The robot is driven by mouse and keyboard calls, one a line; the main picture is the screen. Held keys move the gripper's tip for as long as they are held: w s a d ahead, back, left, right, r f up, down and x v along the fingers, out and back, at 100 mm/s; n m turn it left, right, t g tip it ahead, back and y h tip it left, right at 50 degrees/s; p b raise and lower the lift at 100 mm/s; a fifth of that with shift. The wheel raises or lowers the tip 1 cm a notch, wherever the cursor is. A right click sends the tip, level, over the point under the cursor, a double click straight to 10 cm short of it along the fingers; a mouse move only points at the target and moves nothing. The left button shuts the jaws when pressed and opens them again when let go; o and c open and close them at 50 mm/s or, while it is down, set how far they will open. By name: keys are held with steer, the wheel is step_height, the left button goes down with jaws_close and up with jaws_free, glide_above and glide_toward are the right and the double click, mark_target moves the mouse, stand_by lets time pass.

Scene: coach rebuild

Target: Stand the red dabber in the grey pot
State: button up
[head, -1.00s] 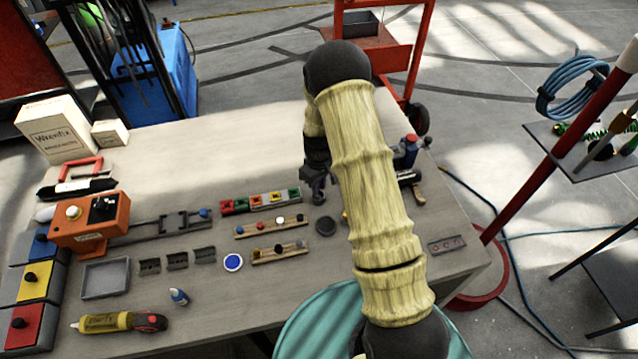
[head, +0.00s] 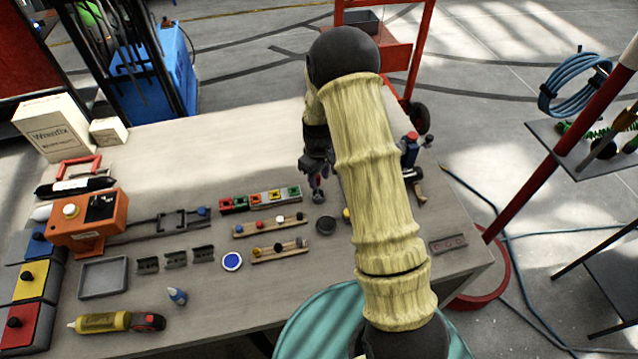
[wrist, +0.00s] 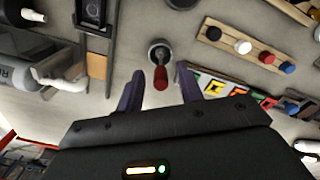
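The grey pot (head: 318,198) stands on the workbench below my gripper (head: 317,172). In the wrist view the pot (wrist: 158,48) is a small round cup with a dark opening. The red dabber (wrist: 161,78) stands with its thin stem in the pot's opening and its red handle towards the wrist camera. My gripper (wrist: 161,84) has its two purple fingers spread, one on each side of the handle, with gaps showing on both sides. In the head view the fingers and dabber are small and partly merge. How deep the stem sits is hidden.
A wooden rack with coloured knobs (wrist: 245,46) and a row of coloured blocks (head: 260,199) lie close beside the pot. A dark round disc (head: 326,226) lies nearer the front. My arm hides part of the bench's right side. The bench behind the pot is clear.

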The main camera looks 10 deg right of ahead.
step_height(320, 180, up, 9)
steer(key=b, duration=0.2)
steer(key=shift+b, duration=0.4)
steer(key=s+r+m+t, duration=0.1)
steer(key=s+r+m, duration=0.2)
steer(key=s, duration=0.7)
steer(key=s+r+m+t, duration=0.1)
steer(key=s+r+m, duration=0.2)
steer(key=s, duration=0.7)
steer(key=shift+s+r+t, duration=0.2)
steer(key=shift+s+t, duration=0.1)
steer(key=shift+t, duration=0.1)
steer(key=shift+a, duration=0.1)
